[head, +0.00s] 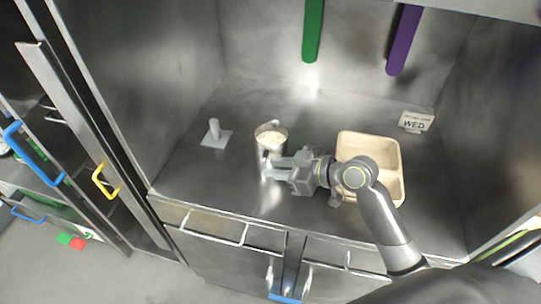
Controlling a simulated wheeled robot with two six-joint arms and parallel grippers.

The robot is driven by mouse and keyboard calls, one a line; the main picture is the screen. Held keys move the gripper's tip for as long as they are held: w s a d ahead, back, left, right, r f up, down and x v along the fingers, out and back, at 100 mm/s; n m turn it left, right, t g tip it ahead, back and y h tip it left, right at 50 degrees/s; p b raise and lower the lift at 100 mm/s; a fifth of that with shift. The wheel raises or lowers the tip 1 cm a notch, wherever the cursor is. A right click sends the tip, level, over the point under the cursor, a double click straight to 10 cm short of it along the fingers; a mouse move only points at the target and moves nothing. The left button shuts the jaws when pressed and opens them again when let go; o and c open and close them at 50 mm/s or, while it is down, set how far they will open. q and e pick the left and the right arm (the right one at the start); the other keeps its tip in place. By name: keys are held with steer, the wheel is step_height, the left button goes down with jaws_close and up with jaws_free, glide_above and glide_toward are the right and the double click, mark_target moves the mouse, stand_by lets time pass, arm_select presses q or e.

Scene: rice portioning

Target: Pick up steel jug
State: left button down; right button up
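The steel jug (264,148) stands upright on the steel counter, left of the middle, with pale rice-like contents showing at its top. My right gripper (276,168) comes in from the right at the jug's lower right side. Its two fingers point left and overlap the jug in the picture, with a small gap between them. I cannot tell whether they touch or clasp the jug or its handle. My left gripper is not in view.
A beige tray (350,140) lies right of the jug, partly hidden by my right arm. A small stand with an upright peg (214,129) is at the left. A "WED" sign (415,122) stands at the back right. Steel walls enclose the counter.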

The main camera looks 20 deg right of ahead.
mark_target(263, 180)
steer(key=x, duration=0.2)
steer(key=b+x, duration=0.1)
steer(key=x, duration=0.1)
steer(key=shift+d+f+b, duration=0.1)
steer(key=shift+f+b, duration=0.2)
steer(key=shift+w+a, duration=0.15)
steer(key=shift+a, duration=0.05)
steer(key=c, duration=0.5)
stand_by(0.9)
